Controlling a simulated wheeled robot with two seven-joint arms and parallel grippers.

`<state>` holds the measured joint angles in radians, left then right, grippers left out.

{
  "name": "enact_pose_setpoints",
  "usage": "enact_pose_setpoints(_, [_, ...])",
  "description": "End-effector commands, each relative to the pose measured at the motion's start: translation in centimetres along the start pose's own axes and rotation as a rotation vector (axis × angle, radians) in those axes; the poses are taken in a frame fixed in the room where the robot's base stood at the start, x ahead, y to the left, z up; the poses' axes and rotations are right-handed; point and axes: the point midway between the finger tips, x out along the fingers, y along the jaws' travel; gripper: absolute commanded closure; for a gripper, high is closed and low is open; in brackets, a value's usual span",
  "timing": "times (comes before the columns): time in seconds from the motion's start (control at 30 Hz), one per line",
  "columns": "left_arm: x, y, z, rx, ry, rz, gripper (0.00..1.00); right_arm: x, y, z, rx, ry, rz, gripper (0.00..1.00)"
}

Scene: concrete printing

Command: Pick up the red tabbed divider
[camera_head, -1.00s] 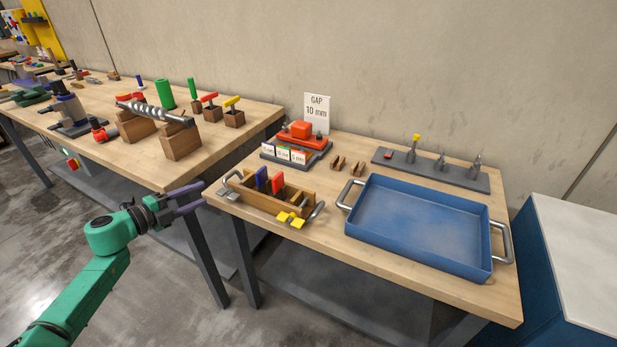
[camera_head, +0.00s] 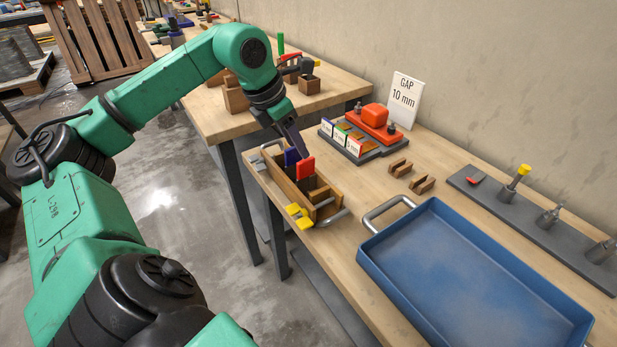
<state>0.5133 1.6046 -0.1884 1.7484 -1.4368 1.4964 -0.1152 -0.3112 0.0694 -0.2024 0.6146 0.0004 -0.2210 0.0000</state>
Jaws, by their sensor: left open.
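The red tabbed divider (camera_head: 306,169) stands upright in a wooden box (camera_head: 277,172) with metal handles on the near left of the table. My left gripper (camera_head: 298,150) is open and points down over the box, right at the blue and red dividers. Its fingertips partly overlap them, so I cannot tell whether they touch the red one. My right gripper is out of view.
A blue tray (camera_head: 470,280) with metal handles fills the table's right part. A red block on a grey base (camera_head: 375,120), the "GAP 10 mm" sign (camera_head: 404,98), small wooden blocks (camera_head: 421,184) and a grey tool strip (camera_head: 530,208) stand behind.

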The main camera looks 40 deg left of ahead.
Motion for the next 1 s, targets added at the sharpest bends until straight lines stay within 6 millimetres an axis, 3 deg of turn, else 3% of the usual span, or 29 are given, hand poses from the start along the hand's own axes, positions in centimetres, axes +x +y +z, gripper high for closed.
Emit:
enact_pose_setpoints(0.37, [5.8, -0.3, -0.1, 0.0, -0.001, -0.004, 0.5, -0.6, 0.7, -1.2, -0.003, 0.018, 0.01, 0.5])
enact_pose_setpoints(0.6, [6.4, -0.2, -0.2, 0.0, -0.001, -0.001, 0.5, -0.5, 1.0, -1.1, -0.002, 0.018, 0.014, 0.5])
enact_pose_setpoints(0.73, [6.3, -0.2, -0.2, -0.001, -0.002, -0.001, 1.0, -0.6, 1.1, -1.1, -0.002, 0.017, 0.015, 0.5])
enact_pose_setpoints(1.0, [6.3, -0.2, -0.2, -0.001, -0.002, -0.001, 1.0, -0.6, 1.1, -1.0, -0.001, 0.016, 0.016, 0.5])
